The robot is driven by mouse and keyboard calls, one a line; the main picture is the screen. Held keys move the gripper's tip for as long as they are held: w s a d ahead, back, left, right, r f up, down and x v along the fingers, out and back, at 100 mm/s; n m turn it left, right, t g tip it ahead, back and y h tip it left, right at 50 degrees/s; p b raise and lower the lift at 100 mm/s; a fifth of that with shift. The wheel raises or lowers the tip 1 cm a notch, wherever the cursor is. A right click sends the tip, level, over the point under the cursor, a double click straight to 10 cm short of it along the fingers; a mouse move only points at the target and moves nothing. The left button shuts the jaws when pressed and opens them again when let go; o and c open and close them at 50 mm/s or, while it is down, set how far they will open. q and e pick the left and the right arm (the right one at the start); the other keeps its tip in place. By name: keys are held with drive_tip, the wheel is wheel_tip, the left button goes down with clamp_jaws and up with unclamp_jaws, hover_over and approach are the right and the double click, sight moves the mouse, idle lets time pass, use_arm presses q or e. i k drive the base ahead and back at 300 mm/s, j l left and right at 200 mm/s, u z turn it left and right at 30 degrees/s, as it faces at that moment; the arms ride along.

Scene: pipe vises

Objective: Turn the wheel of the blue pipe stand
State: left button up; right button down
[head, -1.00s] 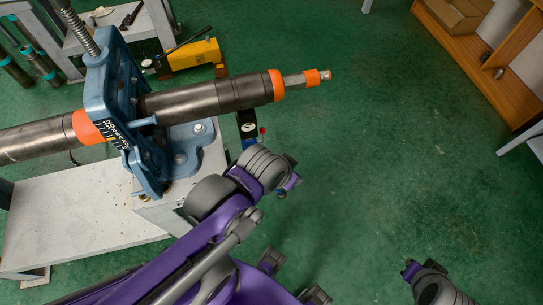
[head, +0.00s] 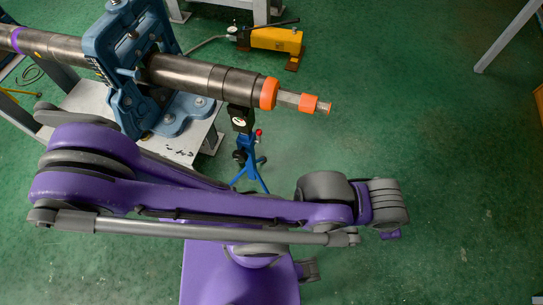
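The blue pipe stand (head: 247,150) stands on the floor under the free end of the pipe. Its black head (head: 241,119) is just below the pipe, with a small red knob (head: 259,132) beside it. A dark round part (head: 240,156) shows lower on the stand; I cannot tell for sure that it is the wheel. My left arm reaches across in front, and its wrist is right of and nearer than the stand, apart from it. Only a small purple piece (head: 390,235) shows at my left gripper; its fingers are hidden. My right gripper is out of view.
The grey pipe (head: 195,75) with orange rings runs through a blue vise (head: 120,60) on a light bench (head: 90,98). A yellow pump (head: 277,39) stands on the floor behind.

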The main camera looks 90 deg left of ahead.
sight(239, 155)
drive_tip(key=i+u, duration=0.3)
drive_tip(key=u, duration=0.2)
drive_tip(key=i+u, duration=0.25)
drive_tip(key=u, duration=0.2)
drive_tip(key=i+l+u, duration=0.15)
drive_tip(key=u, duration=0.35)
drive_tip(key=i+u, duration=0.15)
drive_tip(key=u, duration=0.25)
drive_tip(key=i+l+u, duration=0.1)
drive_tip(key=u, duration=0.3)
drive_tip(key=i+l+u, duration=0.1)
drive_tip(key=u, duration=0.35)
drive_tip(key=i+l+u, duration=0.15)
drive_tip(key=u, duration=0.25)
drive_tip(key=i+l+u, duration=0.15)
drive_tip(key=u, duration=0.3)
drive_tip(key=l+u, duration=0.2)
drive_tip(key=u, duration=0.3)
drive_tip(key=i+l+u, duration=0.15)
drive_tip(key=u, duration=0.3)
drive_tip(key=i+l+u, duration=0.1)
drive_tip(key=l+u, duration=0.75)
